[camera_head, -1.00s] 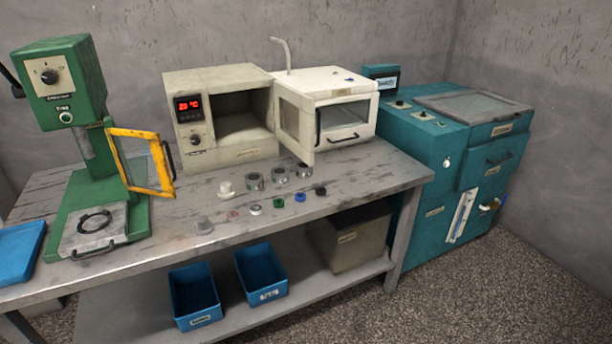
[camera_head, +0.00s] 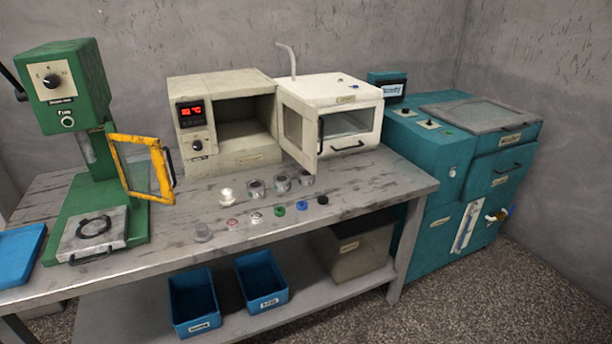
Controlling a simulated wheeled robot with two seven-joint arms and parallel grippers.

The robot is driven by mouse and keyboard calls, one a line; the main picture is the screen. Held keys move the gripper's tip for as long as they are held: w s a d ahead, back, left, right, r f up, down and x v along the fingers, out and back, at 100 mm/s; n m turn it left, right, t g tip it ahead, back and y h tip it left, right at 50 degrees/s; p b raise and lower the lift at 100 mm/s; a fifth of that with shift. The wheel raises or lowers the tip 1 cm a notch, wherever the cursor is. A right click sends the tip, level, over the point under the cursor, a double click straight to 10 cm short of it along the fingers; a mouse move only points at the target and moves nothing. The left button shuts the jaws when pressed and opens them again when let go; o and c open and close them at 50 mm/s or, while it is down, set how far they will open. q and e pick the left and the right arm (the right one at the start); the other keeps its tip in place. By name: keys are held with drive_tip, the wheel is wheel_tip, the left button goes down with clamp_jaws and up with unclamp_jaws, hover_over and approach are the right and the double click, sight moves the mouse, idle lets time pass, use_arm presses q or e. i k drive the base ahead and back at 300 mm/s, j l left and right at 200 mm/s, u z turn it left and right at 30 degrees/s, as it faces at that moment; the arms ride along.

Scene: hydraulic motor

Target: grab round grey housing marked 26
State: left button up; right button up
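Neither of my grippers is in view.
Small white, grey, green, blue and black parts lie around the housings. A green press (camera_head: 75,130) with a yellow-framed guard stands left. Blue bins (camera_head: 193,305) sit on the lower shelf.

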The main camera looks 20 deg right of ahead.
sight(303, 181)
drive_tip(key=i+l+u, duration=0.2)
drive_tip(key=l, duration=0.8)
drive_tip(key=i+l+u, duration=0.25)
drive_tip(key=l, duration=0.75)
drive_tip(key=k+l+u, duration=0.2)
drive_tip(key=l, duration=0.8)
drive_tip(key=i, duration=0.1)
